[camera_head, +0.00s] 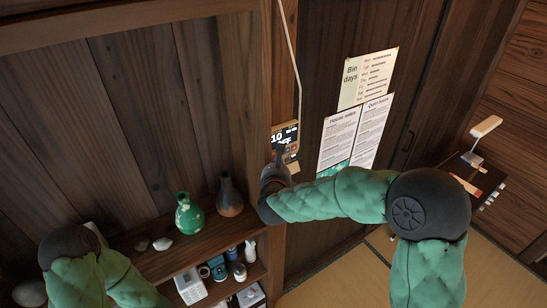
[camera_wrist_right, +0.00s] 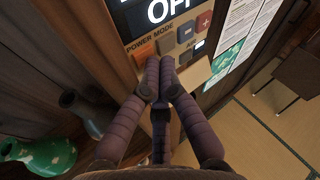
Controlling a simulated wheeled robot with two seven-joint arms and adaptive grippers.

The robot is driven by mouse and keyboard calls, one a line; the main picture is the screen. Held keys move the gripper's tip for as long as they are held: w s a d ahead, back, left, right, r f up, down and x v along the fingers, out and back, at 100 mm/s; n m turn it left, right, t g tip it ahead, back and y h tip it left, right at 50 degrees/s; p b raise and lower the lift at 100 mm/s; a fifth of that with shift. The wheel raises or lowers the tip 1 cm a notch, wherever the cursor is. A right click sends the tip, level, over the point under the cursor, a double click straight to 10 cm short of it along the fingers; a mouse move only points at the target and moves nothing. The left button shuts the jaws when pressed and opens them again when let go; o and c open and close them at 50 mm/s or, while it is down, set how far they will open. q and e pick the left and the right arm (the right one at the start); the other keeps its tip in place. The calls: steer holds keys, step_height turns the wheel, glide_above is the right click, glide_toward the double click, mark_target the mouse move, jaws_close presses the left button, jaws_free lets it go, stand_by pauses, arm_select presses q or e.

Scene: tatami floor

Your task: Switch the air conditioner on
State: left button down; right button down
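The air conditioner's wall panel (camera_head: 286,134) is on the wooden post, with a cord running up from it. In the right wrist view its display (camera_wrist_right: 160,10) reads "OFF", cut off at the top. Below are the labels "POWER" and "MODE", an orange button (camera_wrist_right: 141,56) under POWER, a grey button (camera_wrist_right: 166,44) under MODE, and minus and red plus (camera_wrist_right: 204,22) buttons. My right gripper (camera_wrist_right: 159,64) is shut and empty, its fingertips together at the panel's lower buttons, partly covering them. I cannot tell whether they touch. My left gripper is out of view; only its arm shows.
A shelf below left holds a green vase (camera_head: 189,215), a dark vase (camera_head: 229,196) and pale stones. Jars and a white box (camera_head: 190,286) stand on the lower shelf. Paper notices (camera_head: 355,135) hang right of the panel.

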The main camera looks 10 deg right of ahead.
steer(key=shift+w+a+r, duration=0.1)
steer(key=shift+w+r, duration=0.05)
steer(key=shift+w, duration=0.1)
stand_by(0.8)
steer(key=shift+b, duration=0.35)
steer(key=shift+s+b, duration=0.5)
steer(key=shift+s, duration=0.15)
steer(key=shift+s+d+b, duration=0.35)
steer(key=shift+s+b, duration=0.05)
steer(key=shift+s, duration=0.4)
steer(key=shift+s+d+b, duration=0.3)
steer(key=shift+s+b, duration=0.1)
steer(key=shift+s, duration=0.4)
steer(key=shift+s+d+b, duration=0.35)
steer(key=shift+s+b, duration=0.05)
steer(key=shift+s, duration=0.4)
